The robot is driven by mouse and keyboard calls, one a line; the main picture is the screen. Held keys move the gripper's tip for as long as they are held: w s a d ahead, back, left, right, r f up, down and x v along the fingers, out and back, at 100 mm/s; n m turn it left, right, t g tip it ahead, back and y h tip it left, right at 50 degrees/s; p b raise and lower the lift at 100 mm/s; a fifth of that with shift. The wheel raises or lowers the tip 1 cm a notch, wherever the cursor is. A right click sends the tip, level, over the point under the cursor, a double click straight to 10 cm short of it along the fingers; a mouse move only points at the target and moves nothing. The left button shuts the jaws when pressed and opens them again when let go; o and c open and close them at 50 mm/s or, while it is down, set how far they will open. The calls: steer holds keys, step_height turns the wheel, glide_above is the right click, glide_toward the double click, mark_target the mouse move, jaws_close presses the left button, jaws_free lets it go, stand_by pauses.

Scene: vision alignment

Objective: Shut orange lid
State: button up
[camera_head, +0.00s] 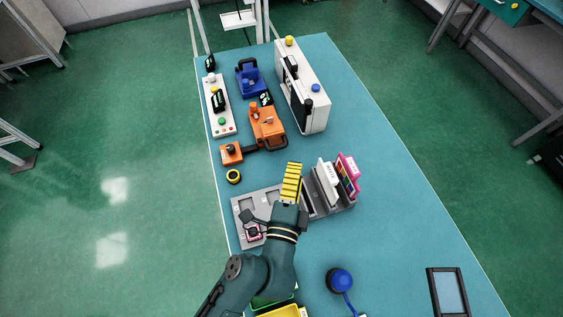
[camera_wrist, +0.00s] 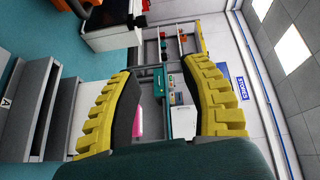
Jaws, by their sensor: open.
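An orange device (camera_head: 266,127) stands on the blue-green table, left of the white case. A dark bar runs from its lower left to a smaller orange block (camera_head: 231,153) with a black knob. I cannot tell which orange part is the lid, or how far open it is. My gripper (camera_head: 291,182) is above the grey tray, nearer the camera than the orange device and apart from it. Its yellow ribbed fingers are spread wide in the wrist view (camera_wrist: 162,68), with nothing held between them. No orange device shows clearly between the fingers there.
A grey tray (camera_head: 243,204) with upright cards lies under my gripper. A blue device (camera_head: 248,78) and a white case (camera_head: 302,85) stand beyond. A button panel (camera_head: 219,106) is at the left edge. A yellow-black ring (camera_head: 233,177) lies near the orange block.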

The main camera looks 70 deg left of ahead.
mark_target(276, 147)
steer(key=s+f+g+b, duration=0.1)
steer(key=s+f, duration=0.1)
steer(key=f, duration=0.1)
steer(key=s+a+f+g+b, duration=0.1)
steer(key=s+f, duration=0.1)
steer(key=f, duration=0.2)
steer(key=s+a+f+n+b, duration=0.1)
steer(key=s+f+b, duration=0.1)
steer(key=f, duration=0.2)
steer(key=shift+f+g, duration=0.25)
steer(key=shift+g, duration=0.15)
steer(key=x, duration=1.1)
steer(key=r+b+x, duration=0.1)
steer(key=x, duration=0.4)
steer(key=shift+w+a, duration=0.3)
steer(key=shift+d, duration=0.1)
jaws_close()
